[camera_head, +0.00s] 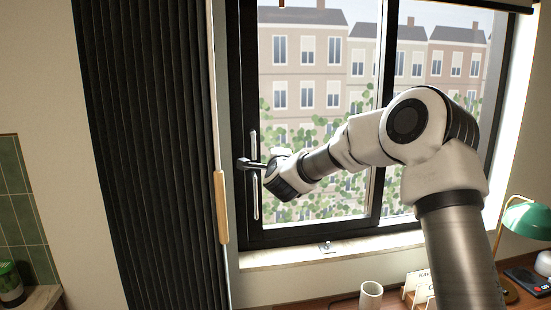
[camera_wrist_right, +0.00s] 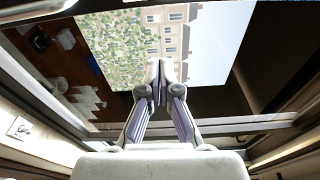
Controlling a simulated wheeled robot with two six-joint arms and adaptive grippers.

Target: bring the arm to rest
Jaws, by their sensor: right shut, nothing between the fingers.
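My right arm reaches up from the lower right in the head view, across the front of a black-framed window (camera_head: 246,110). My left gripper is out of view.
A dark pleated curtain (camera_head: 150,150) hangs left of the window. Below are the pale sill (camera_head: 290,256) and a wooden desk with a cup (camera_head: 371,297), cards (camera_head: 416,284) and a green lamp (camera_head: 526,220). A green-lidded jar (camera_head: 10,285) stands at lower left.

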